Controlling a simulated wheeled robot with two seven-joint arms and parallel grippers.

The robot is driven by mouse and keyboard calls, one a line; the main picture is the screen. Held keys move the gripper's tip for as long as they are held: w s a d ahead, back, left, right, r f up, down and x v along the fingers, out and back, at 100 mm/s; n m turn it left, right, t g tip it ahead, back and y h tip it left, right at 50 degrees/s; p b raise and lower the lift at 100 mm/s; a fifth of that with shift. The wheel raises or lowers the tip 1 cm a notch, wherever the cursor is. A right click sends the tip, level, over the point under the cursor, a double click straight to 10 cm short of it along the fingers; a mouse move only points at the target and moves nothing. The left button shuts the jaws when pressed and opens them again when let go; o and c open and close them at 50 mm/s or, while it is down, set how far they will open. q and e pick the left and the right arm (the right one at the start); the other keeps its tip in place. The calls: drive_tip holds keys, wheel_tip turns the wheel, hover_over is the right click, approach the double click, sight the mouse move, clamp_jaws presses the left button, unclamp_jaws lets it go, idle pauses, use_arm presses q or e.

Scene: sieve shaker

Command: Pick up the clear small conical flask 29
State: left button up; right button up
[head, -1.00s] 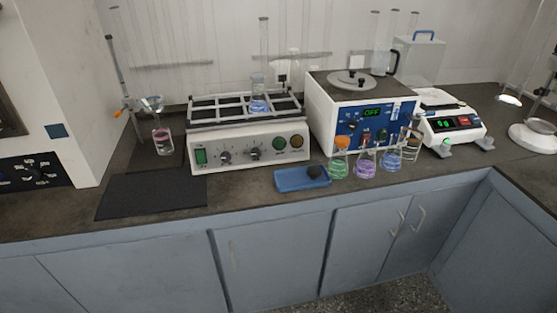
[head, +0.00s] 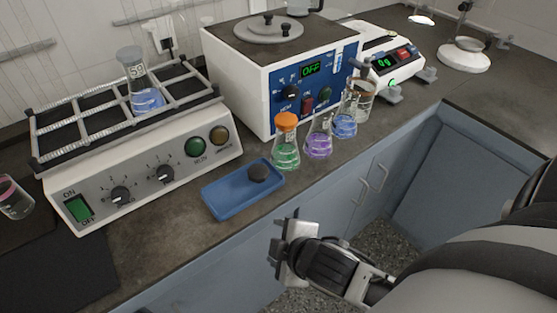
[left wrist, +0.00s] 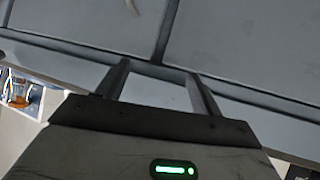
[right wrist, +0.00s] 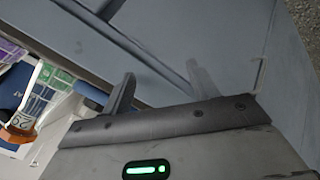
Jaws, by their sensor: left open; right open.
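In the head view a clear conical flask (head: 360,101) with colourless contents stands at the right end of a row on the counter, by the blue-fronted unit; its number is not readable there. My left gripper (left wrist: 157,72) is open and empty, facing cabinet fronts.
Green orange-topped (head: 286,150), purple (head: 319,140) and blue (head: 345,122) flasks stand close together. A blue tray (head: 228,199) lies left of them. The shaker (head: 150,170) holds a blue-liquid flask (head: 146,98). A balance (head: 392,66) stands right of the row.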

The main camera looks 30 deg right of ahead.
drive_tip(key=d+r+n+t+h+b, duration=0.1)
drive_tip(key=d+n+h+b, duration=0.3)
drive_tip(key=d+n+b, duration=0.15)
drive_tip(key=n+t+p, duration=0.1)
drive_tip(key=n+t, duration=0.7)
drive_tip(key=n, duration=0.9)
approach(287, 140)
drive_tip(key=shift+m+h, duration=0.25)
drive_tip(key=shift+h, duration=0.15)
drive_tip(key=x, duration=0.8)
drive_tip(key=shift+w+a+f, duration=0.1)
drive_tip(key=shift+w+a, duration=0.05)
drive_tip(key=shift+w, duration=0.15)
drive_tip(key=shift+p+x, duration=0.3)
drive_tip(key=shift+x, duration=2.4)
drive_tip(key=shift+s+d, duration=0.1)
drive_tip(key=shift+d, duration=0.1)
drive_tip(key=c, duration=1.2)
use_arm(q)
drive_tip(key=shift+d+f+t+h, duration=0.15)
drive_tip(key=shift+d+f, duration=0.1)
drive_tip(key=shift+f, duration=0.4)
drive_tip(key=shift+d+f+t+h, duration=0.15)
drive_tip(key=shift+d+f, duration=0.05)
drive_tip(key=shift+f, duration=0.4)
use_arm(e)
clamp_jaws()
